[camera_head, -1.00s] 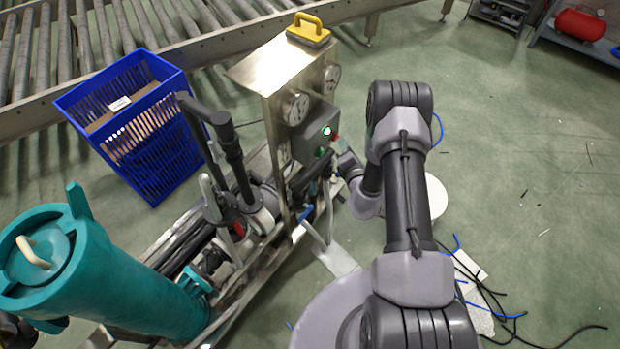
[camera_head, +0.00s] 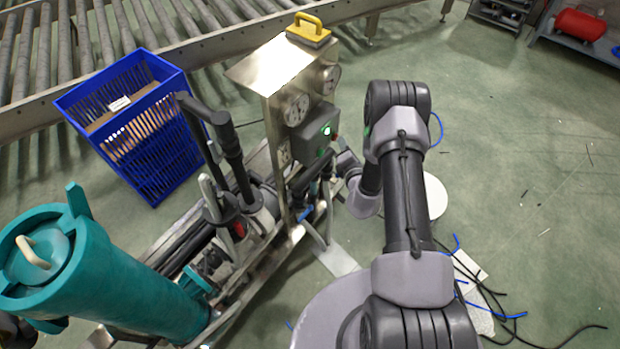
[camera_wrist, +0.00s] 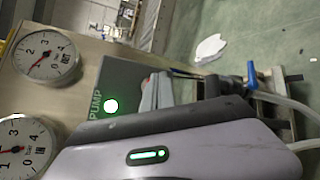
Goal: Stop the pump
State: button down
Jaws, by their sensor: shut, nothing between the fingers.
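The pump's grey control box (camera_head: 313,138) is on the side of the steel panel, below the round gauges. In the wrist view the box carries the word PUMP (camera_wrist: 96,104) beside the lit green lamp (camera_wrist: 111,106). My gripper (camera_head: 342,158) is shut and empty, close to the box's lower right side. Its fingertips (camera_wrist: 158,90) show in front of the box face in the wrist view. They hide part of the face; I cannot tell whether they touch it.
A yellow-handled tool (camera_head: 309,30) sits on top of the panel. A blue crate (camera_head: 135,125) and a teal cylinder (camera_head: 95,270) stand to the left. A blue-handled valve (camera_wrist: 251,75) and hoses are near my gripper. Open floor lies to the right, with loose cables.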

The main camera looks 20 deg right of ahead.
jog(key=shift+w+a, duration=0.1)
jog(key=shift+w, duration=0.1)
jog(key=s+d, duration=0.4)
jog(key=s, duration=0.1)
jog(key=shift+s, duration=0.25)
dwell(0.5)
